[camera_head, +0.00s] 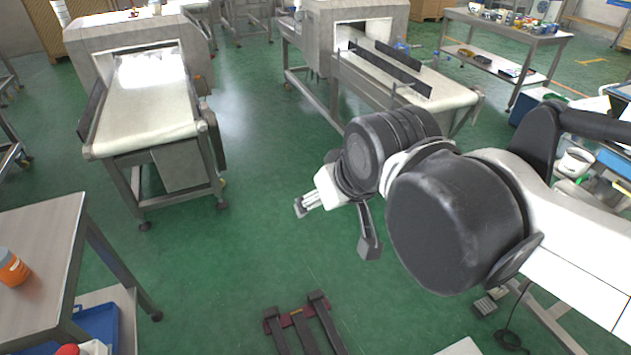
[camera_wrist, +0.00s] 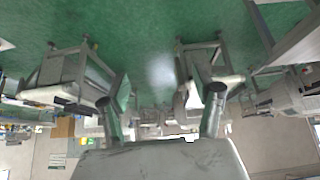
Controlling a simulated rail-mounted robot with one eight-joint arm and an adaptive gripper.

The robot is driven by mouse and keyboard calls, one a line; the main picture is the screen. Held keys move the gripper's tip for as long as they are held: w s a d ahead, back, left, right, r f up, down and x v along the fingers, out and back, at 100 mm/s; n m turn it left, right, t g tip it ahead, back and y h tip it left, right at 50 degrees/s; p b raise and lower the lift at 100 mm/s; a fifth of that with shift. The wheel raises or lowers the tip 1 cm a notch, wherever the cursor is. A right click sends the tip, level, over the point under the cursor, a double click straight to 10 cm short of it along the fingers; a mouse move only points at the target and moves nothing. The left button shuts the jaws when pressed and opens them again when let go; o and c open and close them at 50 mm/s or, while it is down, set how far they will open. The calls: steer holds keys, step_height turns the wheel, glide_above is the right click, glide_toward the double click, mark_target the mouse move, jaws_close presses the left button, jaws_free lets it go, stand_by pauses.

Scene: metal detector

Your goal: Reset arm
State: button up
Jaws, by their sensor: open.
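My arm reaches in from the right in the head view, folded over the open floor. My gripper (camera_head: 335,228) hangs over the green floor with one finger at the left and one at lower right, spread wide apart. In the wrist view my gripper (camera_wrist: 160,108) shows two dark fingertips far apart with nothing between them. The wrist view looks upside down across the room. The far side of the gripper is partly hidden by the arm's own links.
A metal detector conveyor (camera_head: 148,107) stands at the left and another (camera_head: 440,92) at upper right. A steel table (camera_head: 45,260) with an orange bottle (camera_head: 12,268) is at lower left. A loaded table (camera_head: 505,27) stands at upper right. The green floor between the conveyors is clear.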

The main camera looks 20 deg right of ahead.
steer(key=shift+s+d+f+m, duration=0.3)
steer(key=shift+s+d+f, duration=0.55)
steer(key=shift+s, duration=0.25)
steer(key=shift+r+p, duration=0.95)
steer(key=shift+p, duration=0.05)
